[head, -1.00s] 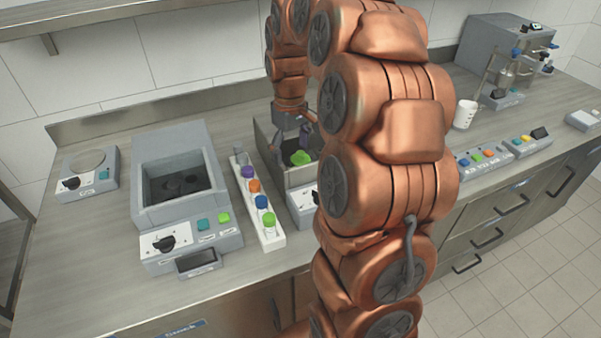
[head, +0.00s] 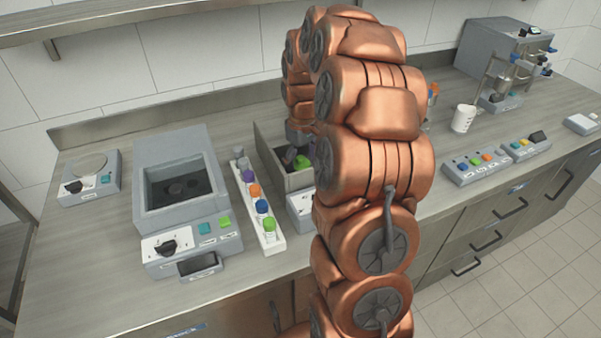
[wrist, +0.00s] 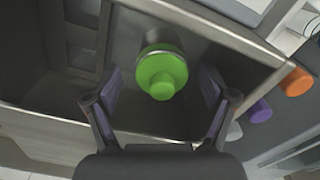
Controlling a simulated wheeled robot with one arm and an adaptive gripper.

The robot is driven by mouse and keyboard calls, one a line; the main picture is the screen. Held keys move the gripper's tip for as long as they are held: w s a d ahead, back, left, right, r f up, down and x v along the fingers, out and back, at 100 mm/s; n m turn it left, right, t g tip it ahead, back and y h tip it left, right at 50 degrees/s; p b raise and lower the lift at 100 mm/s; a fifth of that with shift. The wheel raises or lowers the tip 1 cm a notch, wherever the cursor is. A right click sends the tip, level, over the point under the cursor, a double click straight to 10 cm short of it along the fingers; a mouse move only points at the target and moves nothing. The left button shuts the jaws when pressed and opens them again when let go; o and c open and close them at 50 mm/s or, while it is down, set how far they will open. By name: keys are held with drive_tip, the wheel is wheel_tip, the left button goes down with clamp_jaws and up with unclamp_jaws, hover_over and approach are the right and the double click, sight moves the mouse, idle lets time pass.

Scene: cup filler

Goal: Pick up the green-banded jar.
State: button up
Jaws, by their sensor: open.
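The green-banded jar (wrist: 161,75) stands inside an open grey box (wrist: 220,28). I see it from above, with a bright green top and a greyish rim behind; its lower body is hidden. Its green top also shows in the head view (head: 303,162), partly behind my arm. My gripper (wrist: 160,90) is open, with one dark finger on each side of the green top and visible gaps between. In the head view my gripper (head: 290,157) is down at the box, mostly hidden by my arm.
The box walls (head: 268,150) stand close around my gripper. A white rack (head: 271,240) with several coloured-capped vials is just left of the box. A grey basin device (head: 150,205) stands further left. A white cup (head: 463,118) stands to the right.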

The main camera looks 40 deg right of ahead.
drive_tip(key=shift+s+a+f+p, duration=0.1)
drive_tip(key=shift+f+p, duration=0.3)
drive_tip(key=shift+f, duration=1.25)
drive_tip(key=c, duration=1.4)
